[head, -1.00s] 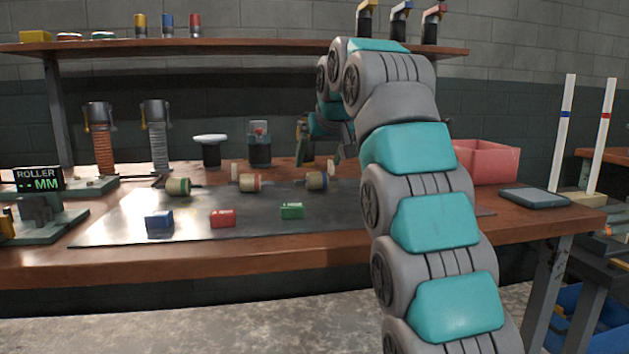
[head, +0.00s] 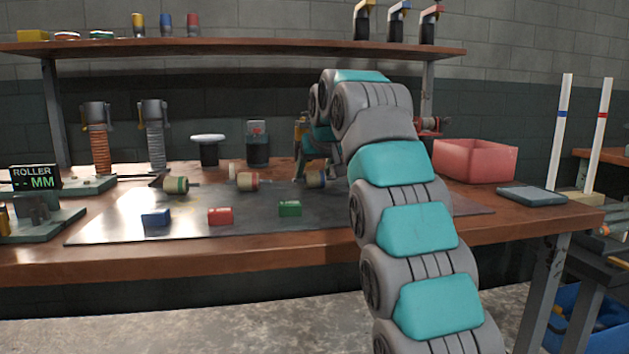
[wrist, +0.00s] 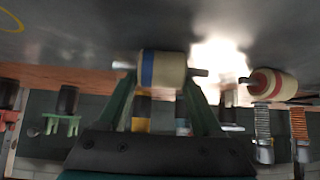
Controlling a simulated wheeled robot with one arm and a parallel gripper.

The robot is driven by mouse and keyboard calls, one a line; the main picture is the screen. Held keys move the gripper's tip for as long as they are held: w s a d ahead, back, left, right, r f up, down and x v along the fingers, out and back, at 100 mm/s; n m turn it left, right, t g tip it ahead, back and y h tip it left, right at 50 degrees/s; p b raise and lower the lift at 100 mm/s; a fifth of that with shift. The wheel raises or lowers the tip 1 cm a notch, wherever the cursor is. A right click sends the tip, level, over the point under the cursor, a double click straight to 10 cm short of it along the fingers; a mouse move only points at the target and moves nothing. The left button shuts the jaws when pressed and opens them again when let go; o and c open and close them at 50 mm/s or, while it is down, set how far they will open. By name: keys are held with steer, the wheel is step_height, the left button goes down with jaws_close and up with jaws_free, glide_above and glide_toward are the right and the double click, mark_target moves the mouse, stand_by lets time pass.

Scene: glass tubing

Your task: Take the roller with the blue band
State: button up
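The roller with the blue band (wrist: 162,68) is a cream cylinder with metal pins at its ends. In the wrist view it lies just ahead of my gripper (wrist: 160,83), whose two green fingers are apart, one toward each end of the roller. I cannot tell whether they touch it. In the head view the roller (head: 315,179) lies on the dark mat, its right end hidden by my arm. My gripper is mostly hidden behind my arm there.
On the mat (head: 110,232) lie a red-banded roller (head: 248,182), a green-banded roller (head: 176,185), and blue (head: 157,218), red (head: 220,216) and green (head: 290,208) blocks. A pink bin (head: 475,160) stands right. A shelf (head: 230,47) runs above.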

jaws_close()
stand_by(0.3)
steer(key=shift+r, duration=0.15)
